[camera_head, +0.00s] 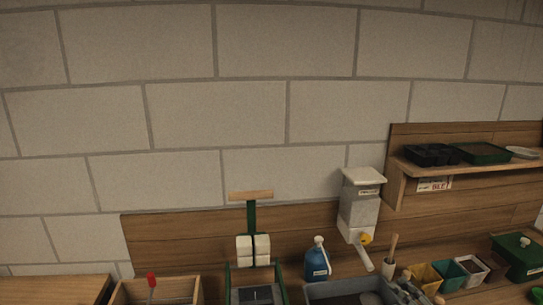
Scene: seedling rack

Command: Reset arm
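Neither of my grippers shows clearly in the head view. No arm of mine can be made out over the bench. The view is mostly the pale block wall (180,115), with the back of the wooden bench along the bottom edge. Some small grey shapes (408,288) at the bottom right are too small and cut off to tell what they are.
Along the bench stand a wooden box (125,296), a green press (251,218) with a wooden handle, a blue bottle (317,262), a white dispenser (358,210), coloured pots (448,274) and a green box (518,260). A wall shelf (470,168) holds dark trays.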

